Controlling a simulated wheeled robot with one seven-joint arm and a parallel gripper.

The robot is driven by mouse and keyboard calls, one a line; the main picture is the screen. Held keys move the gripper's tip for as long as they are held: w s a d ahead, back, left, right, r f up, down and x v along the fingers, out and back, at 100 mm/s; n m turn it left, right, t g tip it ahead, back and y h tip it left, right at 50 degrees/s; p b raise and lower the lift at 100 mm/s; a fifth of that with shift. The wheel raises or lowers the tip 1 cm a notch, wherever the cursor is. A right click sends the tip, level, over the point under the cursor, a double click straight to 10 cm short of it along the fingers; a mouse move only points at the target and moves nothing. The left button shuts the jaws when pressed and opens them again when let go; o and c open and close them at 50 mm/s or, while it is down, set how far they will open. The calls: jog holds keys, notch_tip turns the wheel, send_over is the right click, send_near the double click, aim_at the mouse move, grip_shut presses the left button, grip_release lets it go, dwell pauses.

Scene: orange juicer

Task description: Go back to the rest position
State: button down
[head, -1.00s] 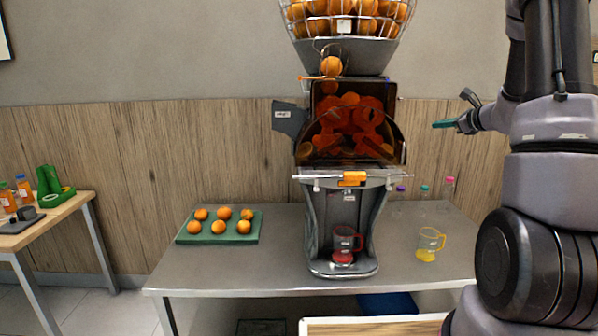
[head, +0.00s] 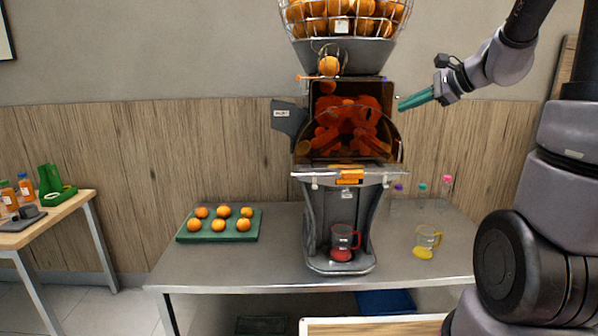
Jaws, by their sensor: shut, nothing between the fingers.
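My gripper (head: 415,100) has green fingers and is shut and empty. It is raised in the air at the upper right, its tip pointing left at the right side of the juicer's dark cover. I cannot tell whether it touches the cover. The orange juicer (head: 340,212) stands on the metal table, with a wire basket of oranges (head: 345,15) on top. A jug with a red base (head: 343,240) stands under its outlet.
A green tray (head: 190,238) with several oranges lies left on the metal table (head: 285,270). Several small bottles with coloured caps (head: 422,194) stand at the back right. A wooden side table (head: 75,206) at the left holds orange bottles (head: 26,186) and a green holder (head: 56,188).

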jog(key=s+a+n+g+h, duration=0.1)
jog(key=s+n+h, duration=0.2)
jog(key=s+n, duration=0.3)
jog(key=s+a+r+n+h, duration=0.1)
jog(key=s+n, duration=0.6)
jog(key=s, duration=0.9)
jog(key=shift+s+a+r+g+h, duration=0.35)
jog(key=shift+a+h, duration=0.3)
jog(key=shift+h, duration=0.55)
